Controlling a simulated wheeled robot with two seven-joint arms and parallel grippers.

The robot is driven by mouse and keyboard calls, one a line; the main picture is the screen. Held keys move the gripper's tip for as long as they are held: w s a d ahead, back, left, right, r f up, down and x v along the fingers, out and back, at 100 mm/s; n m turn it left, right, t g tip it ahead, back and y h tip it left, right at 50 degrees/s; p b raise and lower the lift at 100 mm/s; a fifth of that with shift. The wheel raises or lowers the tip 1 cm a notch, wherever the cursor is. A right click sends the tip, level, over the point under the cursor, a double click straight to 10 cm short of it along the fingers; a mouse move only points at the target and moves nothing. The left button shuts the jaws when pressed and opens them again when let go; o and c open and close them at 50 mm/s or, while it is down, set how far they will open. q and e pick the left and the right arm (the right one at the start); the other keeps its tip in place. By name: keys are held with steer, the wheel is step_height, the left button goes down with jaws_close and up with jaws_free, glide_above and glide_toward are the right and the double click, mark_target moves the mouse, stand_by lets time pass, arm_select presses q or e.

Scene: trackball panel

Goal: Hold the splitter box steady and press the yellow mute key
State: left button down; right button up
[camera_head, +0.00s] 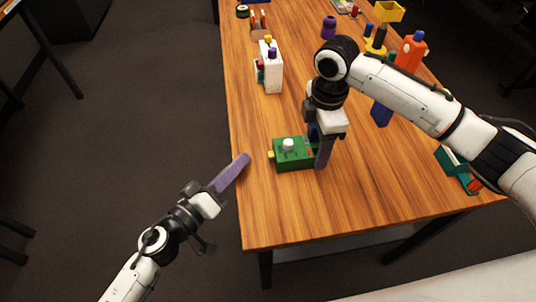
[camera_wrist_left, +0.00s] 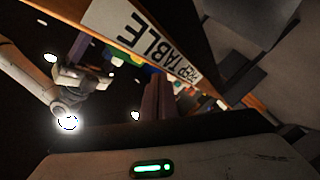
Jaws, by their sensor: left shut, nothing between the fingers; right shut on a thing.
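The splitter box appears to be the green box (camera_head: 293,160), lying on the table near its left edge with a white knob on top. A small yellow key (camera_head: 271,154) sticks out of its left side. My right gripper (camera_head: 322,163) is shut on the right end of the green box and hides part of it. My left gripper (camera_head: 245,160) is shut and empty, its purple fingers pointing toward the yellow key with a gap between. The left fingers also show in the left wrist view (camera_wrist_left: 156,100).
The wooden table (camera_head: 375,190) has clear room in front of the green box. A white box (camera_head: 271,75) stands farther back on the left. An orange bottle (camera_head: 410,52) and a teal tray (camera_head: 452,165) are on the right. The left wrist view shows the table's labelled edge (camera_wrist_left: 150,45).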

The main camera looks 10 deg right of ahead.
mark_target(256, 169)
arm_select(q)
steer(key=shift+d, duration=1.3)
steer(key=shift+d, duration=0.1)
stand_by(1.0)
steer(key=shift+d, duration=0.3)
steer(key=shift+d, duration=0.55)
stand_by(0.8)
steer(key=shift+a, duration=0.15)
arm_select(e)
steer(key=shift+a, duration=0.1)
arm_select(q)
steer(key=shift+a, duration=0.8)
steer(key=shift+a, duration=0.1)
steer(key=a, duration=0.5)
